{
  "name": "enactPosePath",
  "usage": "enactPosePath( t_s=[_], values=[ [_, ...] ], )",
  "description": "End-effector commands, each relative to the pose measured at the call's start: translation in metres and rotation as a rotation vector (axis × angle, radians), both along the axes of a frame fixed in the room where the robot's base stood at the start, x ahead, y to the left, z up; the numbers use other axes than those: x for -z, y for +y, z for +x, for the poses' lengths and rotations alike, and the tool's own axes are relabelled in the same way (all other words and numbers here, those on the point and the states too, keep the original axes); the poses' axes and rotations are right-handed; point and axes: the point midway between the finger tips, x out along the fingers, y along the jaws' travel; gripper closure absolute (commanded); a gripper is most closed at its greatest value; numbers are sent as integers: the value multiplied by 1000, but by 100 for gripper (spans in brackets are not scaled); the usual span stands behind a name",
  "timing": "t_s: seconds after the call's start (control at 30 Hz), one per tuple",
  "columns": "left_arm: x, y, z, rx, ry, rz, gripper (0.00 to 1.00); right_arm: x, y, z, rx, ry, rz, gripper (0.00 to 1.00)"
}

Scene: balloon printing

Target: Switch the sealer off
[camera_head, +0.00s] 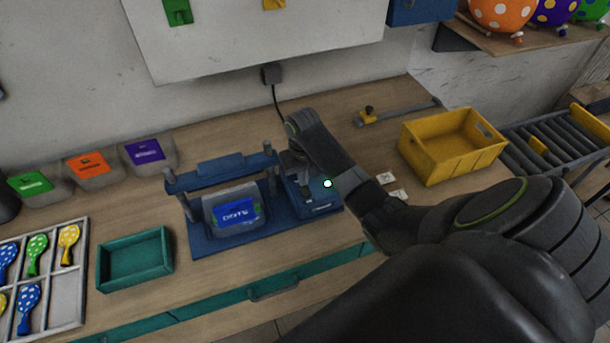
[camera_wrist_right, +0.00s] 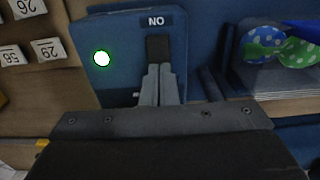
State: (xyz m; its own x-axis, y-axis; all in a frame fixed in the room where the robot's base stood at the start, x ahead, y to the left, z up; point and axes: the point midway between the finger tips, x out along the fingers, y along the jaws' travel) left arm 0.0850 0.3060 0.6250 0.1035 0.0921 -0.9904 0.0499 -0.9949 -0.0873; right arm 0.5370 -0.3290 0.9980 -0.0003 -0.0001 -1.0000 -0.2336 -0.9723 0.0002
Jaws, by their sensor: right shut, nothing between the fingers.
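The blue sealer (camera_head: 265,238) stands on the wooden bench, with a clear bag labelled "DOTS" (camera_head: 236,212) in its frame. Its control box (camera_head: 322,202) is on the right, with a lit green lamp (camera_head: 327,183). My right gripper (camera_head: 298,178) is over the box. In the wrist view its shut, empty fingers (camera_wrist_right: 160,85) are at the switch's near end; I cannot tell whether they touch it. My left gripper is out of view.
A teal tray (camera_head: 135,286) and a divided tray of balloons (camera_head: 70,302) are to the left. A yellow crate (camera_head: 450,168) and small number cards (camera_head: 398,195) are to the right. Bagged colour packs line the wall. A cable runs from the wall socket (camera_head: 271,73).

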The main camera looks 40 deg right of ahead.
Motion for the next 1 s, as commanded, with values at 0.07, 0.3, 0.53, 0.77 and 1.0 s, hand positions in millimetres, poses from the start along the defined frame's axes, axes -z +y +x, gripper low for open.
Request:
enactPosePath(
  t_s=[0.07, 0.3, 0.53, 0.77, 1.0],
  values=[
    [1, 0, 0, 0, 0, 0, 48, 2, 0, 0, 0, 1, 0, 100],
    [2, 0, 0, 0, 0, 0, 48, 5, 0, 0, 0, 0, 0, 100],
    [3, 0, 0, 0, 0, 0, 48, 9, 0, 0, 0, 1, 0, 100],
    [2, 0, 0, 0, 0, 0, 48, 8, 0, 0, 0, 1, 0, 100],
    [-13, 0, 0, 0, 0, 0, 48, -13, 0, 0, 0, 0, 0, 100]
  ],
)
